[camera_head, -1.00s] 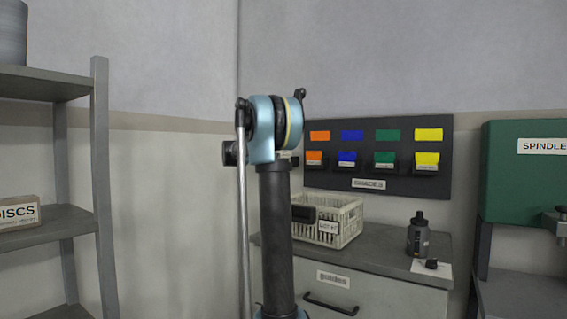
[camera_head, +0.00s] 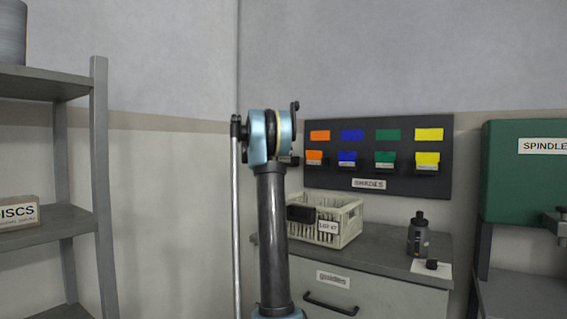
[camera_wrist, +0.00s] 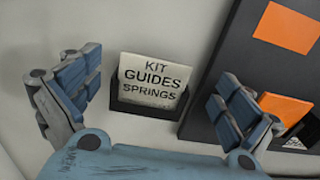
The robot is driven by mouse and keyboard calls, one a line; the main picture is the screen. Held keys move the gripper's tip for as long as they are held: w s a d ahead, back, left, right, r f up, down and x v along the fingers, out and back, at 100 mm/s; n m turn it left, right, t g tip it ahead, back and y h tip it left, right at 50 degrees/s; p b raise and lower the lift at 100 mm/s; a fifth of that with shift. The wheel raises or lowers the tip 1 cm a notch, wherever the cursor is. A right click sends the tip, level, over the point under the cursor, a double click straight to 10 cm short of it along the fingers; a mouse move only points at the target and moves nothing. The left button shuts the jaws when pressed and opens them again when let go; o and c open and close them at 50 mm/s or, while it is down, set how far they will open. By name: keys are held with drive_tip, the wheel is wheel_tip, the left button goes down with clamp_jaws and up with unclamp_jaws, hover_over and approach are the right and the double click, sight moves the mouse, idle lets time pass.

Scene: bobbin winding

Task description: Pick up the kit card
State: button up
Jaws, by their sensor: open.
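The kit card (camera_wrist: 154,80) is a pale card with the printed words KIT, GUIDES and SPRINGS. It stands in a dark holder (camera_wrist: 146,109) on the wall in the wrist view. The lower edge of the card is hidden by the holder. My gripper (camera_wrist: 158,84) is open and empty, with one blue-padded finger to the left of the card and one to the right. Neither finger appears to touch the card. In the head view my arm hides the card's area, and I cannot make out the gripper there.
The dark shades board (camera_head: 378,141) with coloured cards is close to the right finger in the wrist view. Below it, a cream basket (camera_head: 349,222) and a dark bottle (camera_head: 418,235) stand on a grey cabinet (camera_head: 390,250). A grey shelf (camera_head: 99,190) stands left.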

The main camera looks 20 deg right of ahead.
drive_tip(key=x, duration=0.4)
drive_tip(key=shift+w+d+r, duration=0.1)
drive_tip(key=shift+w+d, duration=0.05)
drive_tip(key=shift+w, duration=0.3)
drive_tip(key=c, duration=1)
